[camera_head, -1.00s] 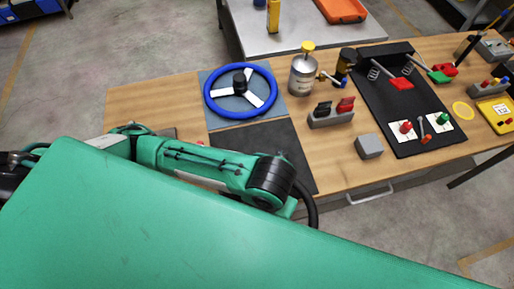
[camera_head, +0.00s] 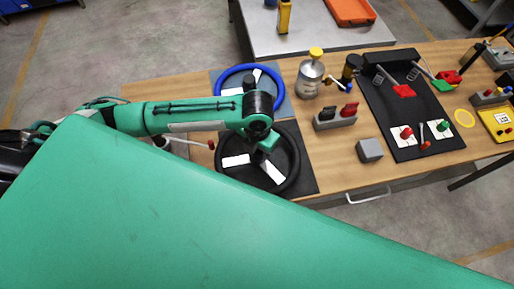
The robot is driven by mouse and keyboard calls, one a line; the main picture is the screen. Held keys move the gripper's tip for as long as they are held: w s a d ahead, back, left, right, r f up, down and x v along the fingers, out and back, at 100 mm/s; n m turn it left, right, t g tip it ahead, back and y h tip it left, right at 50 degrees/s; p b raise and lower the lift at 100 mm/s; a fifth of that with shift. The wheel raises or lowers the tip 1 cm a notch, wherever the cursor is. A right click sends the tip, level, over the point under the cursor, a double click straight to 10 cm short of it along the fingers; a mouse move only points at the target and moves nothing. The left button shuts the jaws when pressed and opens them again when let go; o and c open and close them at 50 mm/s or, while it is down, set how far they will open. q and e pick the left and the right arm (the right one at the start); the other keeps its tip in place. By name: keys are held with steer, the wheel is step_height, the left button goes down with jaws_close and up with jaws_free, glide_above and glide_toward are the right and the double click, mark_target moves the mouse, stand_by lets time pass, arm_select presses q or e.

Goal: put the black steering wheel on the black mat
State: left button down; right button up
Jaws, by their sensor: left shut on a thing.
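The black steering wheel (camera_head: 296,165), with white spokes, is over the black mat (camera_head: 309,178). Its rim nearly covers the mat, and a strip of mat shows at the right. I cannot tell whether the wheel touches the mat or hangs just above it. My left gripper (camera_head: 262,143) is at the wheel's middle, pointing down and shut on it; the arm hides the fingers and part of the wheel. My right gripper is not in view.
A blue steering wheel (camera_head: 219,82) lies on a blue-grey mat behind, partly hidden by my arm. A silver can (camera_head: 310,79), a switch block (camera_head: 335,118) and a grey box (camera_head: 369,150) stand to the right. A red-tipped lever (camera_head: 190,142) is at the left.

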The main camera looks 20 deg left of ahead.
arm_select(q)
steer(key=shift+w+a, duration=0.1)
steer(key=shift+w, duration=0.1)
steer(key=shift+f+p, duration=0.2)
steer(key=shift+p, duration=0.1)
step_height(320, 180, down, 2)
steer(key=shift+f+p, duration=0.1)
steer(key=shift+p, duration=0.45)
steer(key=shift+f, duration=0.45)
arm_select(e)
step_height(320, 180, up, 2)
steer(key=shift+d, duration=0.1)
arm_select(q)
steer(key=c, duration=0.8)
jaws_free()
steer(key=shift+f, duration=0.1)
steer(key=shift+o, duration=0.2)
